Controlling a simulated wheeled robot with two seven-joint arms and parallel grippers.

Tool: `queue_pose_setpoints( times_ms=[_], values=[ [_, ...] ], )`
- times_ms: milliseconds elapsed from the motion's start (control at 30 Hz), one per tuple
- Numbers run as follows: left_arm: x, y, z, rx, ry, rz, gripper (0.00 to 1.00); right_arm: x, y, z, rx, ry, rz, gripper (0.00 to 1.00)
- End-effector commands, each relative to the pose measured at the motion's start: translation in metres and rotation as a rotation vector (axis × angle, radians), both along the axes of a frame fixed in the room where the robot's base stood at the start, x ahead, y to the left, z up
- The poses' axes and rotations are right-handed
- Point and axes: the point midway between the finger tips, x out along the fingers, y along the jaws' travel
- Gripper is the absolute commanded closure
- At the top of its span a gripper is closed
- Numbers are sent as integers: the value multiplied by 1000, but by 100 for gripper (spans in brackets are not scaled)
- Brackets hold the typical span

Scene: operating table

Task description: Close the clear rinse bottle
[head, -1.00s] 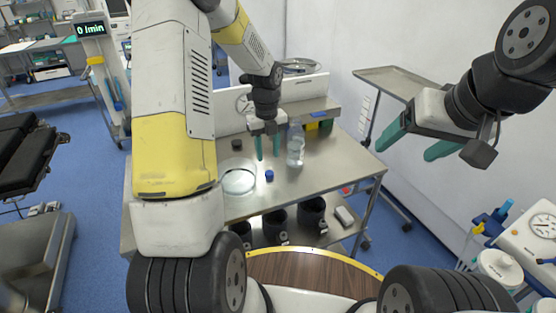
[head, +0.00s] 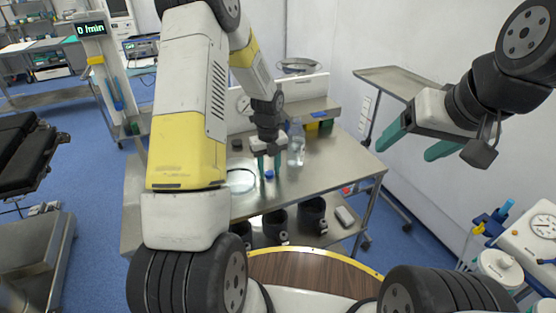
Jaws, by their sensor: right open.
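The clear rinse bottle (head: 297,148) stands upright on the steel table, just right of my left gripper; its top looks open. A small blue cap (head: 269,174) lies on the table in front of the bottle. My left gripper (head: 268,170) points down over the cap, with its green fingers apart and the cap showing between their tips. Whether the fingers touch it I cannot tell. My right gripper (head: 418,151) is open and empty, raised at the right, away from the table.
The steel table (head: 325,165) has free room right of the bottle. A round clear dish (head: 240,182) lies left of the cap, partly hidden by my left arm. A small dark object (head: 237,145) sits behind it.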

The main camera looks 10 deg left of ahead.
Motion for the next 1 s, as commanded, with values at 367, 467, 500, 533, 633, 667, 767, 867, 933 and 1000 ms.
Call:
queue_pose_setpoints(
  times_ms=[367, 467, 500, 533, 633, 667, 767, 867, 933, 1000],
  values=[
    [0, 0, 0, 0, 0, 0, 77, 0, 0, 0, 0, 0, 0, 24],
    [0, 0, 0, 0, 0, 0, 97, 0, 0, 0, 0, 0, 0, 24],
    [0, 0, 0, 0, 0, 0, 100, 0, 0, 0, 0, 0, 0, 24],
    [0, 0, 0, 0, 0, 0, 100, 0, 0, 0, 0, 0, 0, 24],
    [0, 0, 0, 0, 0, 0, 100, 0, 0, 0, 0, 0, 0, 24],
    [0, 0, 0, 0, 0, 0, 100, 0, 0, 0, 0, 0, 0, 24],
    [0, 0, 1, 0, 0, 0, 100, 0, 0, 0, 0, 0, 0, 24],
    [0, 0, 4, 0, -1, 0, 100, 0, 0, 0, 0, 0, 0, 24],
    [1, 0, 8, -1, -2, 0, 100, 0, 0, 0, 0, 0, 0, 24],
    [1, 1, 15, 0, -1, 1, 100, 0, 0, 0, 0, 0, 0, 24]
  ],
)
